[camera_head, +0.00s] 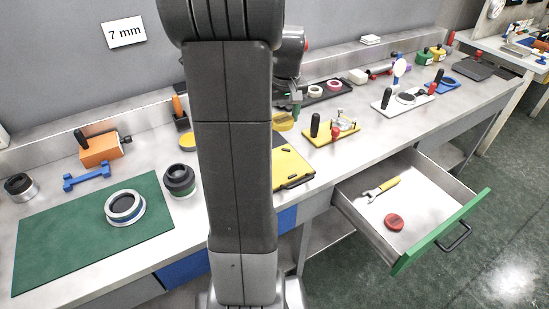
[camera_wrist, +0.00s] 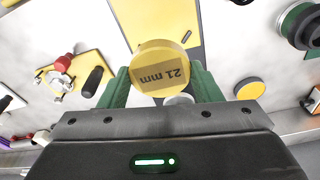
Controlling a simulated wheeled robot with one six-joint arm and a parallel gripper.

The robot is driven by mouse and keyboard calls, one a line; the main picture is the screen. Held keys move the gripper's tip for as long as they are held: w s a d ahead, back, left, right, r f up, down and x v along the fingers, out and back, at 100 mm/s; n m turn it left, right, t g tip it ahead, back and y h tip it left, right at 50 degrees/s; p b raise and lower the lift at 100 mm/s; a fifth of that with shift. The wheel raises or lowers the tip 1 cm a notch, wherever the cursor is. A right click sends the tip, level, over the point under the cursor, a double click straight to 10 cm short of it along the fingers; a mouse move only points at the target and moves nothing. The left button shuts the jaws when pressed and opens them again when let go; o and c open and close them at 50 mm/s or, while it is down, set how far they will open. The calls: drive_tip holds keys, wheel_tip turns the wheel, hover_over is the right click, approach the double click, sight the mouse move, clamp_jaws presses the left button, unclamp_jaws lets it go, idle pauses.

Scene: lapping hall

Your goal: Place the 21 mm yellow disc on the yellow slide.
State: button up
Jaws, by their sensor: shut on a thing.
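My gripper (camera_wrist: 163,92) is shut on a yellow disc (camera_wrist: 158,55) marked "21 mm", held between its green fingers in the wrist view. In the head view the held disc (camera_head: 283,121) shows beside my arm, above the bench. A yellow plate (camera_head: 318,138) with a black handle and a metal clamp with a red knob lies to its right; the wrist view shows this plate (camera_wrist: 90,61) at left. A larger yellow board (camera_head: 293,168) with a black edge lies nearer, partly hidden by my arm. I cannot tell for certain which is the slide.
Another yellow disc (camera_head: 187,140) lies on the bench at left. A green mat (camera_head: 60,235) bears a ring. A black tray (camera_head: 335,92) and a white plate (camera_head: 385,102) lie behind and right. An open drawer (camera_head: 440,232) juts from the front.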

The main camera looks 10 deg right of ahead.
sight(285, 122)
wheel_tip(285, 122, down, 15)
idle(0.4)
drive_tip(key=shift+f+b, duration=0.25)
drive_tip(key=shift+b, duration=0.15)
drive_tip(key=o, duration=1)
drive_tip(key=shift+r, duration=0.1)
drive_tip(key=r, duration=0.4)
drive_tip(key=s+r, duration=0.1)
drive_tip(key=r, duration=0.7)
drive_tip(key=shift+s+d+r+p, duration=0.15)
drive_tip(key=shift+s+p, duration=0.05)
drive_tip(key=shift+p, duration=0.15)
